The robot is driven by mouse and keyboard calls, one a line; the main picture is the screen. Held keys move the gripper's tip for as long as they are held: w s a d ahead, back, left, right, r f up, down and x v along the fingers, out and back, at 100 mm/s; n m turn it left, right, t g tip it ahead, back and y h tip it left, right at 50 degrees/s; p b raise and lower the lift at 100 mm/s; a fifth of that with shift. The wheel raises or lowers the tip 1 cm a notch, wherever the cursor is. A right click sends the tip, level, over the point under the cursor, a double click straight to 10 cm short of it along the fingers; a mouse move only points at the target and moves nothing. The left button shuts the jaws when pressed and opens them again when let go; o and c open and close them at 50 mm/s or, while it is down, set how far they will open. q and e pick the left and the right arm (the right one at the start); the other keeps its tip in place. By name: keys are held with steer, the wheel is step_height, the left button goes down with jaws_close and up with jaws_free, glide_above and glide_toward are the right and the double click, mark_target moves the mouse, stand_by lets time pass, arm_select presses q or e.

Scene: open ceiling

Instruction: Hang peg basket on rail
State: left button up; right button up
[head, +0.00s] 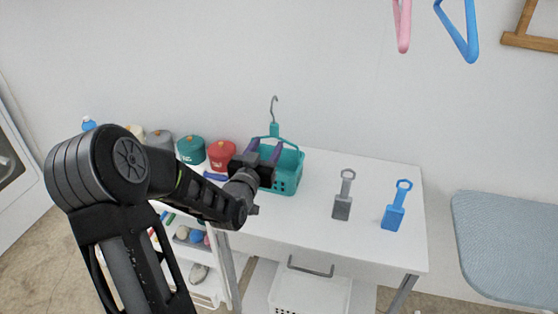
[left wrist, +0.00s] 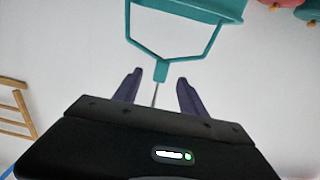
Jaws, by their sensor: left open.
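The teal peg basket (head: 287,178) stands on the white table, with its handle and grey hook (head: 274,108) pointing up. My left gripper (head: 264,152) is at the basket's near left side in the head view, partly covering it. In the left wrist view, its two purple fingers (left wrist: 157,90) are apart, with the lower end of the basket's handle (left wrist: 161,68) and the thin hook stem between or just beyond them. I cannot tell whether they touch it. The basket body (left wrist: 195,8) is at the top of that view. The rail cannot be made out. My right gripper is not in view.
Several lidded pots, including a red one (head: 222,155) and a green one (head: 191,150), stand left of the basket. A grey scoop-like tool (head: 342,205) and a blue one (head: 393,217) lie on the right of the table (head: 300,222). Pink and blue hangers (head: 470,45) hang at upper right.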

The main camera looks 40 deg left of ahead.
mark_target(273, 132)
arm_select(q)
steer(key=shift+p+x, duration=0.3)
steer(key=shift+x, duration=0.9)
steer(key=shift+r, duration=0.1)
steer(key=p+x, duration=0.2)
steer(key=x, duration=0.2)
steer(key=shift+w+a+r, duration=0.2)
steer(key=shift+a, duration=0.05)
steer(key=shift+w+f, duration=0.1)
steer(key=shift+w, duration=0.2)
jaws_close()
